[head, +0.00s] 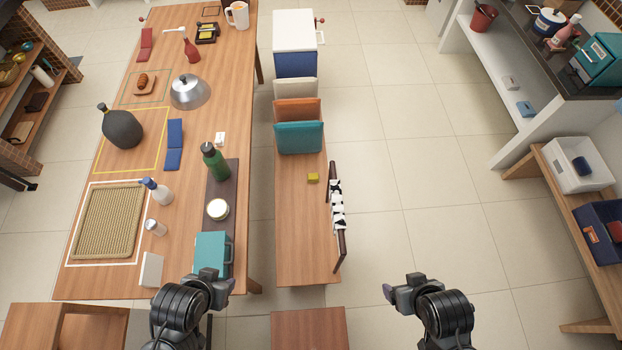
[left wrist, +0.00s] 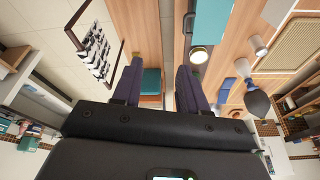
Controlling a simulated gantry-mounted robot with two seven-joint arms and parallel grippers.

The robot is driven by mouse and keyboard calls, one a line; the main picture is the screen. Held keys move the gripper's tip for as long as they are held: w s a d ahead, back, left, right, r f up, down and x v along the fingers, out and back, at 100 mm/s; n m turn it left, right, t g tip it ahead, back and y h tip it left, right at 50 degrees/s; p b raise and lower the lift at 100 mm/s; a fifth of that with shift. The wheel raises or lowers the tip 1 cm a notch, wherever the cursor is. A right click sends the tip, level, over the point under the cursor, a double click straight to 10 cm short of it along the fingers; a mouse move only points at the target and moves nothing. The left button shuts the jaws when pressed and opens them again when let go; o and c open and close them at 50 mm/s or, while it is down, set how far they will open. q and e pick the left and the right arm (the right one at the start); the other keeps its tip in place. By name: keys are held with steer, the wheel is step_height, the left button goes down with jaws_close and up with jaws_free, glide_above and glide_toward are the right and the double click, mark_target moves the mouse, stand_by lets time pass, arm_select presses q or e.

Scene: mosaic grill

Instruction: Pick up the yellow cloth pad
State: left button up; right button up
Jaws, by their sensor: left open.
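The yellow cloth pad (head: 313,177) is a small folded yellow-green square. It lies flat on the narrow wooden bench (head: 300,235), in front of the teal upright panel and left of the towel rail. My left gripper (head: 225,284) is over the near end of the big table, well short of the pad and to its left. In the left wrist view its two dark fingers (left wrist: 157,78) are apart with nothing held between them.
Upright teal (head: 298,138) and orange (head: 297,110) panels stand behind the pad. A rail with a black-and-white cloth (head: 338,206) lines the bench's right edge. The table holds a green bottle (head: 215,161) and a teal box (head: 212,253). The bench's near half is bare.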

arm_select(q)
steer(key=shift+a, duration=0.15)
stand_by(0.3)
steer(key=o, duration=0.7)
steer(key=shift+o, duration=0.3)
